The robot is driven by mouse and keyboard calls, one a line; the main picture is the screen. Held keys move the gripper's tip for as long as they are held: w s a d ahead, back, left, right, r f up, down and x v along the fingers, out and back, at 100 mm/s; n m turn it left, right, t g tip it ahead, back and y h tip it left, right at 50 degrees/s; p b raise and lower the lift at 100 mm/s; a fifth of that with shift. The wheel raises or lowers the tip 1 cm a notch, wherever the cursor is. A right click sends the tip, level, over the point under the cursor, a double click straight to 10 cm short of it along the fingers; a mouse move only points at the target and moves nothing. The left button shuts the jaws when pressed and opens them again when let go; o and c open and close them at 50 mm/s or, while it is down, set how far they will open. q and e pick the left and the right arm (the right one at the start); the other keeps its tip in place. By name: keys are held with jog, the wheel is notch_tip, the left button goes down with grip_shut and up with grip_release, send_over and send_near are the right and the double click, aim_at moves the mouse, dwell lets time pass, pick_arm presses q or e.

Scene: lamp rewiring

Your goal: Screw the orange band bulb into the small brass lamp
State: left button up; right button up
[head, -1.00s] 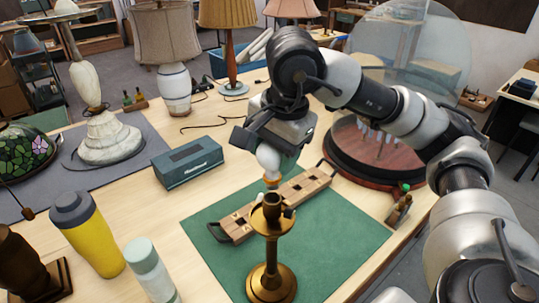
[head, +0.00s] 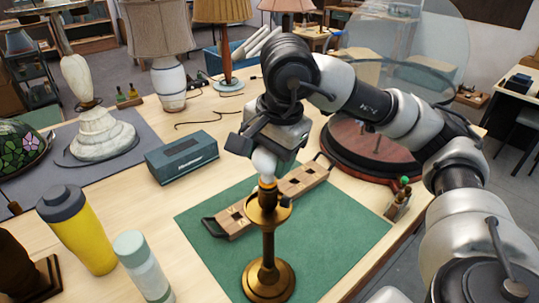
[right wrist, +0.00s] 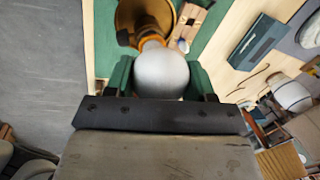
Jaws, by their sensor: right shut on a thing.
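The small brass lamp (head: 268,245) stands upright on the green mat, its socket cup (head: 267,205) at the top. My right gripper (head: 264,155) is shut on a white round bulb with an orange band, the orange band bulb (head: 264,165). It holds the bulb base down, directly above the socket. In the head view the base meets or overlaps the cup's top; I cannot tell how far in it is. In the right wrist view the bulb (right wrist: 161,72) sits between the green fingers, with the orange band toward the brass lamp (right wrist: 130,22). My left gripper is not in view.
A wooden bulb rack (head: 237,220) lies on the green mat (head: 340,230) behind the lamp. A teal box (head: 181,160), a yellow tumbler (head: 80,230) and a pale bottle (head: 143,265) stand to the left. A glass dome on a dark red base (head: 365,150) stands behind right.

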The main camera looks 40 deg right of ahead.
jog(key=shift+f+b, duration=0.15)
jog(key=shift+b, duration=0.45)
dwell(0.7)
jog(key=shift+o, duration=1.4)
jog(key=shift+c, duration=1.2)
jog(key=m, duration=0.3)
jog(key=shift+h, duration=0.3)
jog(key=m, duration=0.2)
jog(key=shift+m, duration=0.4)
jog(key=shift+s+m+h+p, duration=0.1)
jog(key=shift+m+h+p, duration=0.3)
jog(key=shift+m, duration=0.5)
